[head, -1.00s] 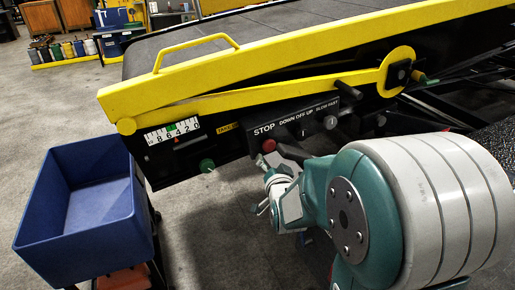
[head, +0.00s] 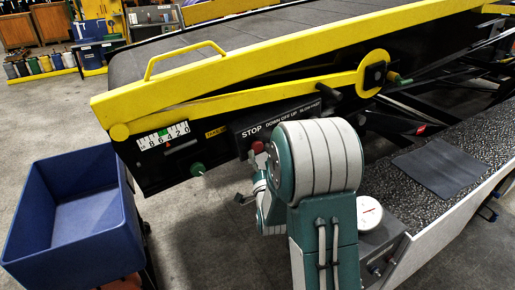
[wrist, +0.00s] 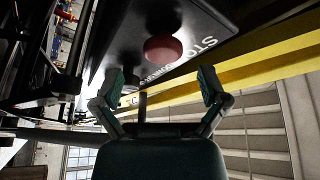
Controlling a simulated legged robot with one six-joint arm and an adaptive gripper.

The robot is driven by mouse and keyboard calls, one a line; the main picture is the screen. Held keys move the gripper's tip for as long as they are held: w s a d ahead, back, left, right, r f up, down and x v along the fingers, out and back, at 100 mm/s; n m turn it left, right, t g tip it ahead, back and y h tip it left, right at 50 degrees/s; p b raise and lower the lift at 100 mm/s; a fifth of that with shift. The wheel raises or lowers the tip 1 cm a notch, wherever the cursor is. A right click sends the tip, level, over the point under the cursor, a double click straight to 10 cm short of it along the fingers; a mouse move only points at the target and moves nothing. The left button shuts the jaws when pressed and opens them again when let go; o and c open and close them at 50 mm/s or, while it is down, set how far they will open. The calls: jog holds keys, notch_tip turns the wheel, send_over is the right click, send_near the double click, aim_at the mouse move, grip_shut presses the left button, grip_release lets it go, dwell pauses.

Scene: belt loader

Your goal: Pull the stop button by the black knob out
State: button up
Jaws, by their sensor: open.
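The red stop button (head: 258,147) sits under the STOP label on the loader's black control panel (head: 240,132). In the wrist view the red button (wrist: 162,48) shows large, just beyond and between the fingertips. My gripper (wrist: 160,84) is open and empty, its two fingers spread to either side below the button, with no visible contact. A short dark rod (wrist: 142,103) shows between the fingers, near the left one. A black knob-like handle (head: 331,94) sticks out to the right on the panel in the head view. My arm hides much of the panel and gripper there.
A yellow rail (head: 230,77) runs above the panel, and it slants close by in the wrist view. A green knob (head: 197,169) is left of the button. A blue bin (head: 62,250) stands at the left. Grey floor lies below.

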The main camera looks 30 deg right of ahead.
aim_at(257, 149)
jog(key=shift+x, duration=2.2)
jog(key=shift+a, duration=0.15)
grip_shut()
